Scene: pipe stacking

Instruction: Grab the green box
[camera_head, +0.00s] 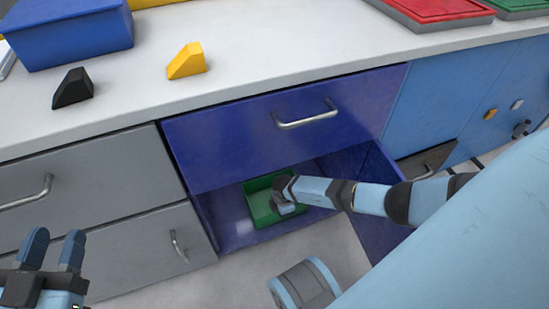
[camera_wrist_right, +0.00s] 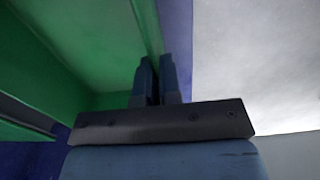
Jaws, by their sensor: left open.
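The green box (camera_head: 259,204) is an open-topped tray inside the open lower blue drawer (camera_head: 227,216) in the head view. My right arm reaches in from the right and its gripper (camera_head: 285,203) is at the box's right side, partly hiding it. In the right wrist view, the green box (camera_wrist_right: 75,45) fills the upper left, and my right gripper's fingers (camera_wrist_right: 158,82) are close together, one on each side of its wall. My left gripper (camera_head: 52,250) is open and empty at the lower left, away from the box.
The upper blue drawer (camera_head: 270,130) is shut above the box. Grey drawers (camera_head: 90,185) are on the left. The white counter (camera_head: 270,45) holds a blue box (camera_head: 70,40), black and yellow wedges (camera_head: 186,62) and a red tray (camera_head: 435,10).

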